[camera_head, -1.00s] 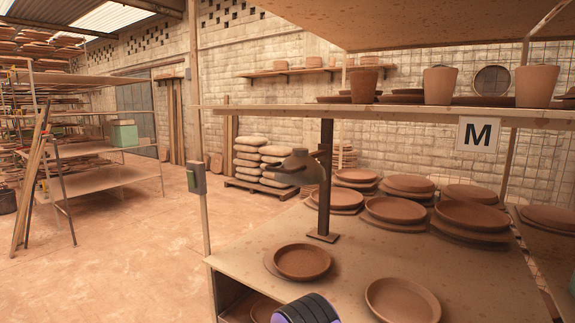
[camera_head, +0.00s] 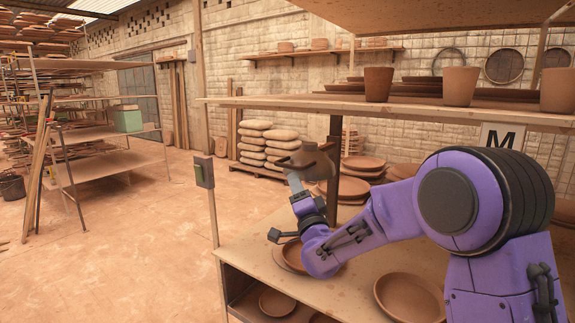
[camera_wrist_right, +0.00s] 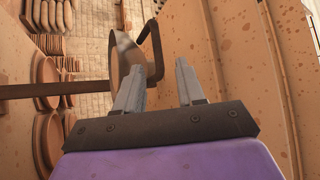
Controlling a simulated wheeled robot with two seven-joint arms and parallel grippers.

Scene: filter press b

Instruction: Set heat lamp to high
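The heat lamp (camera_head: 314,160) has a dark rounded shade on a brown post (camera_head: 334,145) that stands on the shelf. My right gripper (camera_head: 295,180) is just below and left of the shade in the head view. In the right wrist view the fingers (camera_wrist_right: 159,72) are apart with nothing between them. The shade (camera_wrist_right: 119,62) is just left of the fingers there, and a bent dark bar (camera_wrist_right: 154,45) is ahead of them. I cannot tell whether a finger touches the lamp. No marked setting is readable. My left gripper is not in view.
Clay plates (camera_head: 408,297) lie on the lower board (camera_head: 250,243). An upper board (camera_head: 415,107) with pots is above my arm.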

